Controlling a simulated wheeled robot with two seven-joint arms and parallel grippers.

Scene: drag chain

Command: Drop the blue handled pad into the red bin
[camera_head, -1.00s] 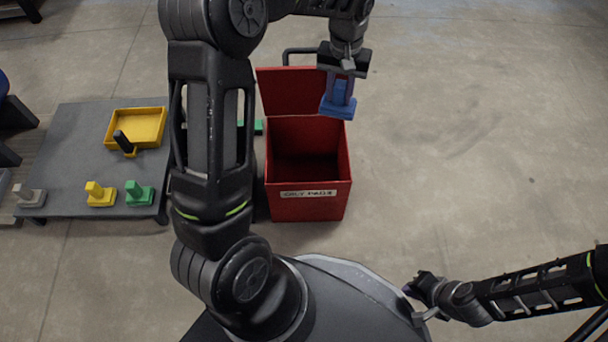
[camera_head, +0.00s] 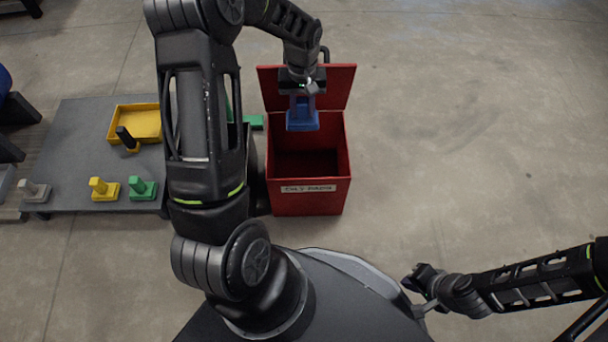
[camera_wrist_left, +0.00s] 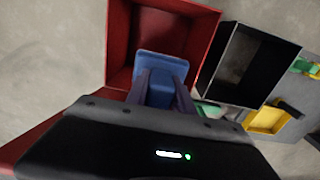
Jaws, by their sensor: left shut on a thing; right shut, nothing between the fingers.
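My left gripper (camera_head: 302,92) is shut on the blue handled pad (camera_head: 302,121), gripping it by its handle with the flat pad hanging below. The pad is over the open mouth of the red bin (camera_head: 308,200), towards its back side. In the left wrist view the pad (camera_wrist_left: 162,65) is seen between the fingers, with the red bin (camera_wrist_left: 117,45) walls around it. The bin's lid (camera_head: 335,85) stands open behind it. A label is on the bin's front. My right gripper (camera_head: 418,280) is shut and empty at the lower right, far from the bin.
A dark table (camera_head: 75,150) at the left holds a yellow tray (camera_head: 140,122), a black-handled pad (camera_head: 127,139), and yellow (camera_head: 104,190), green (camera_head: 143,189) and grey (camera_head: 34,191) handled pads. A black bin (camera_wrist_left: 250,65) stands beside the red one. The floor to the right is clear.

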